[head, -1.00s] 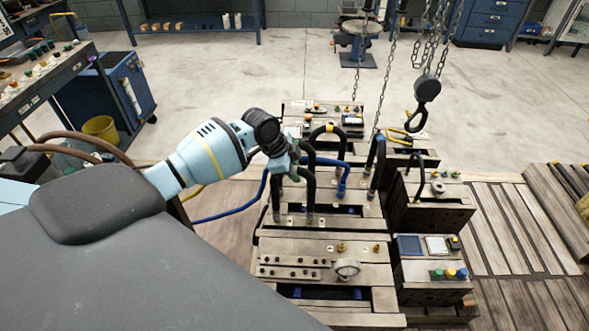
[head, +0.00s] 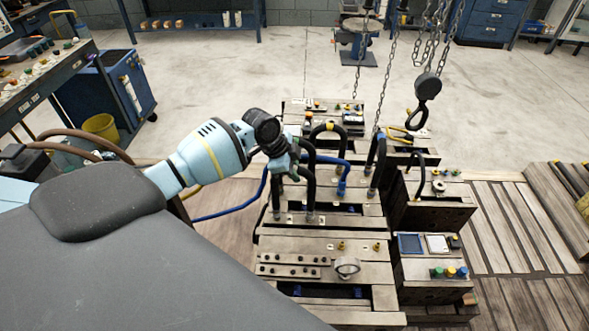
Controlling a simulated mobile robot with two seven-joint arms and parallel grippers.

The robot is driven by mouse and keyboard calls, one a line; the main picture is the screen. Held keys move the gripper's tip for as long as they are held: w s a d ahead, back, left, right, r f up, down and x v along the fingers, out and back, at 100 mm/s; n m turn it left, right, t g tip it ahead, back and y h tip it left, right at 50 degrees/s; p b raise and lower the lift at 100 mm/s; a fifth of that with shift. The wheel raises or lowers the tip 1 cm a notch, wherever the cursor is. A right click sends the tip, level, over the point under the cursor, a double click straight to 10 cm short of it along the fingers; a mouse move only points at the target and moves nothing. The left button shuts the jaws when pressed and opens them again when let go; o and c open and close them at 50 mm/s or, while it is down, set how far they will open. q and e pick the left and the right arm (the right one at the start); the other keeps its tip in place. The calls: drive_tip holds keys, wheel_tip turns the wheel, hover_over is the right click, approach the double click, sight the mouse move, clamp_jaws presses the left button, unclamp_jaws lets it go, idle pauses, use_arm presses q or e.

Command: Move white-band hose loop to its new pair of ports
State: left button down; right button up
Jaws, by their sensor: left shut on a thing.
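My left gripper (head: 293,172) is shut at the top of a black hose loop (head: 310,193) on the middle mould block (head: 345,220). The loop's two legs reach down to the block's face; whether their ends sit in ports is too small to tell. No white band shows on this loop; the gripper hides its top. Behind it stands a black loop with a yellow band (head: 329,127). To its right stands a dark loop with a blue band (head: 381,137). My right gripper is not in view.
A hook (head: 422,95) hangs on chains over the right blocks. A blue hose (head: 235,212) runs left from the mould. A front block (head: 322,250) carries a round gauge (head: 347,267). A smaller block with coloured caps (head: 437,285) stands to its right. Open floor lies behind.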

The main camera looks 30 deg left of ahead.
use_arm(q)
drive_tip(key=shift+f, duration=0.15)
drive_tip(key=shift+d+f, duration=0.1)
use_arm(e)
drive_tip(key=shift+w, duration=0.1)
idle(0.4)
use_arm(q)
drive_tip(key=c, duration=1.1)
unclamp_jaws()
drive_tip(key=v, duration=0.7)
drive_tip(key=shift+p, duration=0.4)
drive_tip(key=shift+s+r, duration=0.15)
drive_tip(key=shift+r, duration=0.25)
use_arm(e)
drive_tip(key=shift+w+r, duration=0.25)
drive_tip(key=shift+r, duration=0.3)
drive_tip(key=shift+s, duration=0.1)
